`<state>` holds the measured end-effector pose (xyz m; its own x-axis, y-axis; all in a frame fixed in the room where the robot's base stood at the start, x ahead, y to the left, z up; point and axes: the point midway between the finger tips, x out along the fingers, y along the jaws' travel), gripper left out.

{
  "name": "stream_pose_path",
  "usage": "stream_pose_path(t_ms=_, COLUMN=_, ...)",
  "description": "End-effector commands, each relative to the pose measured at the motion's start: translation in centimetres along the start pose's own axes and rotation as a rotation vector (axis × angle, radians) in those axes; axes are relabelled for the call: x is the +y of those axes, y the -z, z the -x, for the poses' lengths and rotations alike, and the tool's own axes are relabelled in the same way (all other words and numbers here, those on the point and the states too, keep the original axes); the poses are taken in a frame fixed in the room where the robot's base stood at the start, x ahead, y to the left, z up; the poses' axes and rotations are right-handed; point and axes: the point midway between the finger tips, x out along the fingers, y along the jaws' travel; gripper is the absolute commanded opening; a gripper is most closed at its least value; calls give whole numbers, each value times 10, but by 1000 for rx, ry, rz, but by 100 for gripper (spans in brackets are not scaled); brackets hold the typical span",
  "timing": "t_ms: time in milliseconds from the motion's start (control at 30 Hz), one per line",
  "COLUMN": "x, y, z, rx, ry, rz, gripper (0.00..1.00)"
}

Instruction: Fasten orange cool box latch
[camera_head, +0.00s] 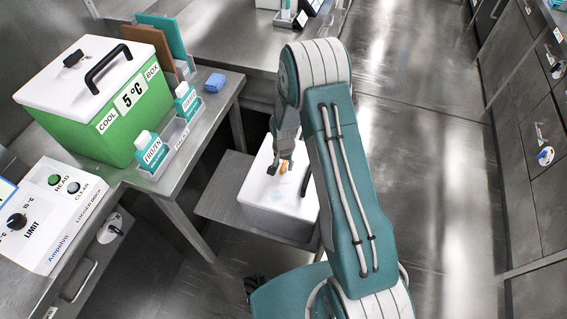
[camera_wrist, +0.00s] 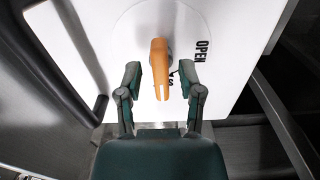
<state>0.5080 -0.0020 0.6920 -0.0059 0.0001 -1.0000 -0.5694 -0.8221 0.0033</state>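The orange latch (camera_wrist: 159,68) sits on a round plate (camera_wrist: 133,22) on the white lid of a cool box (camera_wrist: 235,70). The word OPEN is printed to the right of the latch, and smaller lettering near it is partly hidden. My gripper (camera_wrist: 161,78) is open, with one finger on each side of the latch and gaps showing between. In the head view, my gripper (camera_head: 281,168) is over the white box (camera_head: 262,205) on a low shelf, and the orange latch (camera_head: 284,167) shows beside the fingers.
A logger dock (camera_head: 50,215) is at lower left. A dark handle (camera_head: 305,182) is at the white box's right. The floor (camera_head: 425,130) at right is clear.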

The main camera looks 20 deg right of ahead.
Motion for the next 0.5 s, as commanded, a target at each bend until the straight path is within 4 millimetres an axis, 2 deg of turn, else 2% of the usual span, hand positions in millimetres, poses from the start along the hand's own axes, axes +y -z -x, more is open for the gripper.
stream_pose_path(t_ms=333, x=-1, y=1, z=4, rx=4, ry=2, rz=1, gripper=54)
stream_pose_path(t_ms=500, x=-1, y=2, z=26, rx=7, ry=5, rz=1, gripper=54)
